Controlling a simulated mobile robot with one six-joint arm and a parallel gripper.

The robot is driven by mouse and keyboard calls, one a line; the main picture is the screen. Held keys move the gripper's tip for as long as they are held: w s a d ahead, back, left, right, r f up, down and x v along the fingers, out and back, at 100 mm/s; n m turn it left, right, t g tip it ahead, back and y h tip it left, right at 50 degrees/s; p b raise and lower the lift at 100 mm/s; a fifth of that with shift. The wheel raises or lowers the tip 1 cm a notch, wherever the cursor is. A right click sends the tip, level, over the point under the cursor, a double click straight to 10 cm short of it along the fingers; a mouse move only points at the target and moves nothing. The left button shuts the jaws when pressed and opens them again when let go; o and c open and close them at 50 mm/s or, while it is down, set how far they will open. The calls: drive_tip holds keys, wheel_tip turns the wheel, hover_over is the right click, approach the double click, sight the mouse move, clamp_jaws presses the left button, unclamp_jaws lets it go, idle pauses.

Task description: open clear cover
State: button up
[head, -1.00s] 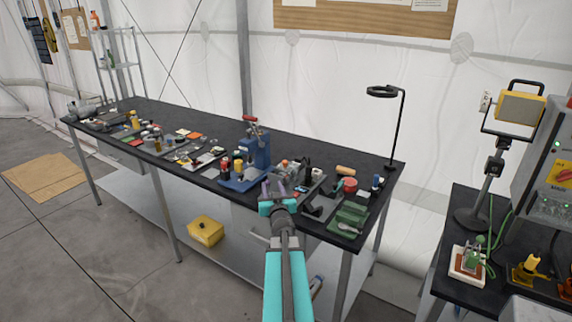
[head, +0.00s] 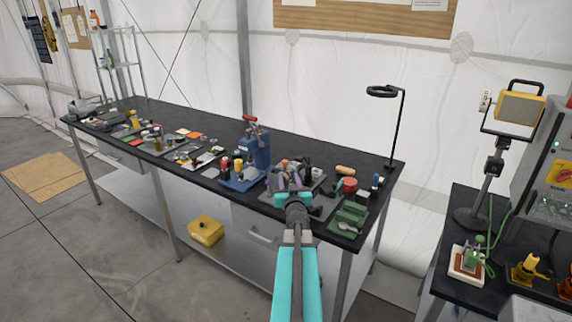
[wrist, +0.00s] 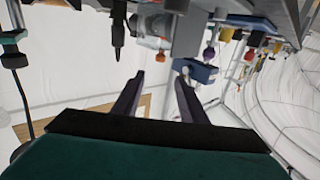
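A small see-through cover (wrist: 150,26) shows near the top of the wrist view, with an orange part at its lower edge. It looks shut, though its outline is faint. In the head view I cannot make out the cover clearly among the small items behind my gripper (head: 289,181). My gripper reaches over the front edge of the black workbench. In the wrist view its two dark fingers (wrist: 160,84) are spread apart with nothing between them. The cover lies beyond the fingertips, apart from them.
A blue press (head: 257,150) with a red handle stands left of my gripper. A green tray (head: 347,221), a red round container (head: 350,185) and a ring lamp (head: 384,91) are to the right. Several small parts crowd the bench (head: 222,130).

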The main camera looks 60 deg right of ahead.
sight(285, 162)
drive_tip(key=shift+p+x, duration=1.3)
drive_tip(key=shift+x, duration=5.15)
clamp_jaws()
